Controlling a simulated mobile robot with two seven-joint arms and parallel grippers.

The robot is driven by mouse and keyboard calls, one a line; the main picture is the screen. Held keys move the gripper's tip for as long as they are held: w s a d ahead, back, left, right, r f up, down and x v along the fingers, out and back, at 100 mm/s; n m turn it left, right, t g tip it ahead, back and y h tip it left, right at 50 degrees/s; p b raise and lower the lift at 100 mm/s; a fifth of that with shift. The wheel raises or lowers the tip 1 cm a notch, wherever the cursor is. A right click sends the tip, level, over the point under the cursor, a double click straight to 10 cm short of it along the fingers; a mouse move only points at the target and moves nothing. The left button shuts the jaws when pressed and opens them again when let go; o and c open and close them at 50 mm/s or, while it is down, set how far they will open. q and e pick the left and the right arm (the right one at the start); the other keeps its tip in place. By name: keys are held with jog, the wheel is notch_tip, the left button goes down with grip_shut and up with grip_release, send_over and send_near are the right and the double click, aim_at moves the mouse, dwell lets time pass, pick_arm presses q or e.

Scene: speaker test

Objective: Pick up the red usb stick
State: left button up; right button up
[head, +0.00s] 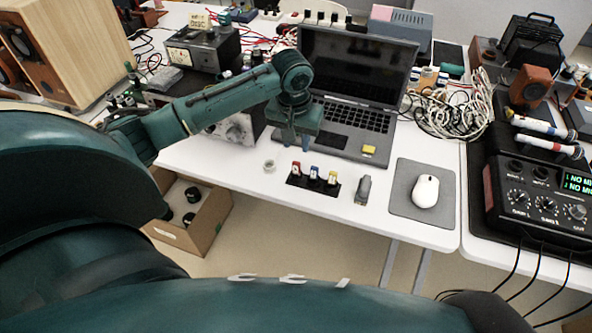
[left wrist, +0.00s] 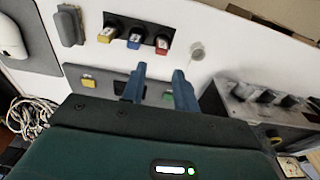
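The red usb stick (head: 296,169) stands at the left end of a black holder on the white table, in front of the laptop. A blue one (head: 314,173) and a yellow one (head: 333,178) stand beside it. In the left wrist view the red stick (left wrist: 164,44) is at the right end of the row, ahead of the fingers. My left gripper (head: 297,143) points down near the laptop's front edge, just behind the red stick. Its fingers are apart with nothing between them (left wrist: 159,72). My right gripper is not in view.
The open laptop (head: 340,110) stands behind, with a yellow item (head: 369,149) on it. A small white roll (head: 269,166) lies left of the holder, a grey device (head: 363,189) right. A mouse (head: 426,190) sits on a grey pad. An open cardboard box (head: 205,225) is below left.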

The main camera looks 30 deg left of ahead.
aim_at(296, 163)
pick_arm(q)
jog(key=f, duration=0.4)
jog(key=shift+w+f, duration=0.25)
jog(key=shift+w, duration=0.05)
jog(key=f, duration=0.5)
jog(key=shift+w+a+f, duration=0.1)
jog(key=shift+w+a, duration=0.05)
jog(key=shift+a, duration=0.1)
grip_shut()
